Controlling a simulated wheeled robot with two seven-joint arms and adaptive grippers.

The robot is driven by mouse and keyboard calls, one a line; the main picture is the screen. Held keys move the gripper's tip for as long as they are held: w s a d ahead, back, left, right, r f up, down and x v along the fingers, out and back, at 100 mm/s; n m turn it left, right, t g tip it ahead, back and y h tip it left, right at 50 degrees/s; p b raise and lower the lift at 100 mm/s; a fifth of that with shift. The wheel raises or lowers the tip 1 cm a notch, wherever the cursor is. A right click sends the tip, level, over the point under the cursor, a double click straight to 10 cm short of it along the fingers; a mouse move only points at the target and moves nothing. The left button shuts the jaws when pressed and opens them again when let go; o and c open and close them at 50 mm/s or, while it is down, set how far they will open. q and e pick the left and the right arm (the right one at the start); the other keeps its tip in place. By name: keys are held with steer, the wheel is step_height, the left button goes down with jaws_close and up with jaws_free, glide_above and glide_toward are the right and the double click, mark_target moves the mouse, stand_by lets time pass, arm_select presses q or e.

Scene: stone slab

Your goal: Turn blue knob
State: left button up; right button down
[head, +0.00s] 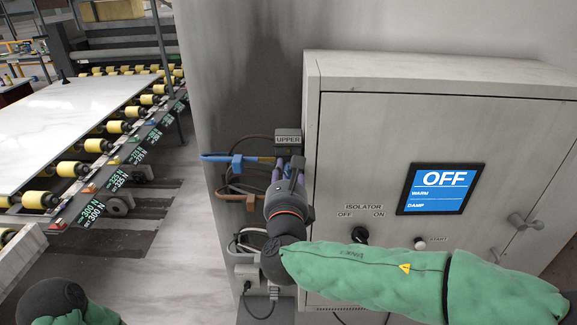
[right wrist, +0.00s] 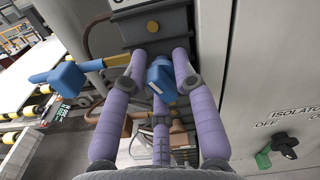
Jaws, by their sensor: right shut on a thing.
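The blue knob (right wrist: 159,76) sits on a dark grey block below a label. In the right wrist view it is between the purple fingers of my right gripper (right wrist: 160,62), which is shut on it. In the head view, the right gripper (head: 287,172) is at the left side of the cabinet, just below the "UPPER" label (head: 288,139); its fingers hide most of the knob there. A blue handle (head: 236,159) sticks out to the left at the same height and also shows in the right wrist view (right wrist: 58,79). My left gripper is not in view.
The cabinet (head: 345,150) has a screen (head: 440,190) reading OFF, a black isolator knob (head: 360,235) and a start button (head: 420,244). A brown handle (head: 235,197) and cables are below the blue handle. A roller conveyor with a pale slab (head: 70,120) is at left.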

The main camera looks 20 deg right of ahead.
steer(key=n+p, duration=0.1)
steer(key=n, duration=0.1)
steer(key=n+p, duration=0.2)
steer(key=n, duration=0.1)
steer(key=shift+a+f, duration=0.15)
steer(key=shift+f, duration=0.25)
steer(key=shift+f+n+p, duration=0.15)
steer(key=shift+n+p, duration=0.4)
steer(key=shift+n, duration=0.25)
steer(key=shift+f+n+p, duration=0.15)
steer(key=shift+n+p, duration=0.35)
steer(key=shift+n, duration=0.3)
steer(key=shift+f, duration=0.1)
steer(key=c, duration=1.1)
jaws_free()
steer(key=shift+r, duration=0.35)
